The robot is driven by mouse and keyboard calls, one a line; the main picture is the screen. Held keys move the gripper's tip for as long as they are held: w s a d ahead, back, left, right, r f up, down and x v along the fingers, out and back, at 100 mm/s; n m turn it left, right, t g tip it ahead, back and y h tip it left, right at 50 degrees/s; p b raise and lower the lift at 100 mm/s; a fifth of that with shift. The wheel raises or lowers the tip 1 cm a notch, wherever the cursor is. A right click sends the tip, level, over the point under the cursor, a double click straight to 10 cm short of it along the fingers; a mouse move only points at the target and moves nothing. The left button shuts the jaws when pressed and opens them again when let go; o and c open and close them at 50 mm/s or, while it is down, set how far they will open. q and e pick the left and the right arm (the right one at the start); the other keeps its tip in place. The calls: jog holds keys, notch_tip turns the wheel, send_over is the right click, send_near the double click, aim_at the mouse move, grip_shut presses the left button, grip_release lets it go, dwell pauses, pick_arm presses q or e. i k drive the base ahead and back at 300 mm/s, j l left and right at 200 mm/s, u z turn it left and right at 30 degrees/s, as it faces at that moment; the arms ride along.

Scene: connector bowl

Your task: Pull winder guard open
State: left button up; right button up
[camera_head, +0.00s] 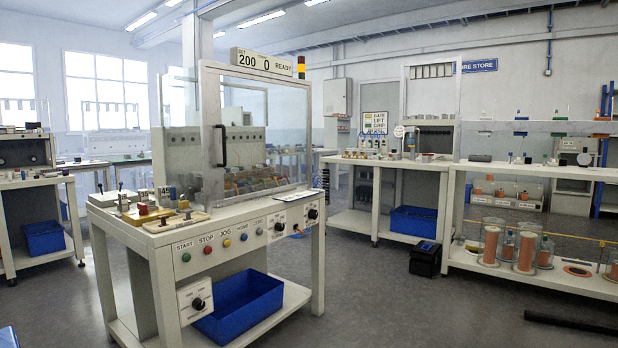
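The winder guard (262,110) is a clear panel in a pale frame on the winding machine, left of centre. Its black vertical handle (222,145) is on the panel's left part. The guard looks shut over a row of coloured coils or spools (255,182) seen behind it. A display (262,64) above it reads 200, 0 and READY. Neither of my grippers is in view.
The winder bench (165,240) has front buttons and knobs, and a blue bin (240,305) on its lower shelf. A black case (427,258) stands on the floor by the right-hand shelves (560,285).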

aim_at(216, 136)
jog(key=i+u, duration=0.35)
jog(key=i, duration=0.75)
